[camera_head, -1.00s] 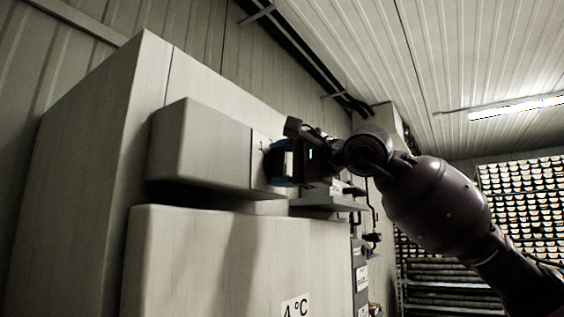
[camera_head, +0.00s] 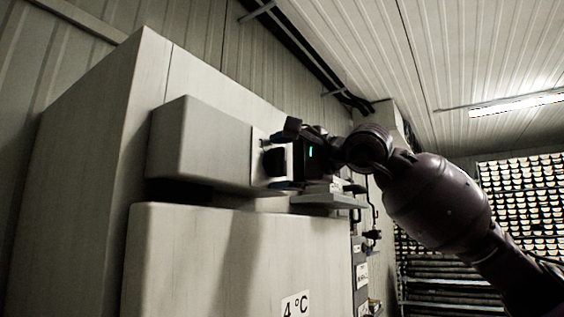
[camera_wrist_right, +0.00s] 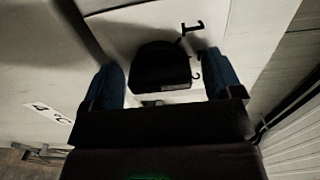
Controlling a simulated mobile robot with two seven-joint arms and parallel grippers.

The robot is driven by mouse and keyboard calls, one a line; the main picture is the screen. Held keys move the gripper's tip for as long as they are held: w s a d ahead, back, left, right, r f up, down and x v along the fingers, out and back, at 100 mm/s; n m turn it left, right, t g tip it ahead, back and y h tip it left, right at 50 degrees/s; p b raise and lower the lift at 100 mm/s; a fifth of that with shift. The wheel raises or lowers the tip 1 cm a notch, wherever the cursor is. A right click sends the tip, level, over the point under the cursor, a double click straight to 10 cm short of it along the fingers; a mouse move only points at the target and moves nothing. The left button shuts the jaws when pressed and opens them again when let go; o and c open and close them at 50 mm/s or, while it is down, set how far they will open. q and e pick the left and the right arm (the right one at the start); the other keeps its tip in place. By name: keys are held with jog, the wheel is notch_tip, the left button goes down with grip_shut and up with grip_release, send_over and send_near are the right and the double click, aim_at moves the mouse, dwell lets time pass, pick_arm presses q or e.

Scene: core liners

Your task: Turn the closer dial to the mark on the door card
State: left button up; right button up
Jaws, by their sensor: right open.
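The black closer dial (camera_wrist_right: 160,68) is on the pale end face of the closer housing (camera_head: 203,145). In the head view the dial (camera_head: 273,162) shows as a dark shape at the gripper's tip. Dark printed marks (camera_wrist_right: 193,28) stand beside it, one like a 1; others are partly hidden. My right gripper (camera_wrist_right: 165,80) is open, its blue fingers on either side of the dial with gaps visible. It also shows in the head view (camera_head: 278,162). The door card (camera_head: 295,304) reads 4 °C; it also shows in the wrist view (camera_wrist_right: 52,114). My left gripper is out of view.
The pale door (camera_head: 220,255) lies below the housing. A grey ledge (camera_head: 328,201) sticks out just below my right gripper. A rack of core trays (camera_head: 525,195) stands at the far right.

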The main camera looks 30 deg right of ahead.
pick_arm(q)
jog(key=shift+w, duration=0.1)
pick_arm(e)
jog(key=shift+s+d, duration=0.1)
jog(key=shift+s, duration=0.1)
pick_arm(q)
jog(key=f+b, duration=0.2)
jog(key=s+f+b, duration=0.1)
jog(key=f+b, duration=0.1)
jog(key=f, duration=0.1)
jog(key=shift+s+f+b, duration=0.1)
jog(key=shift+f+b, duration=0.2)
pick_arm(e)
jog(key=v, duration=1)
jog(key=shift+s, duration=0.15)
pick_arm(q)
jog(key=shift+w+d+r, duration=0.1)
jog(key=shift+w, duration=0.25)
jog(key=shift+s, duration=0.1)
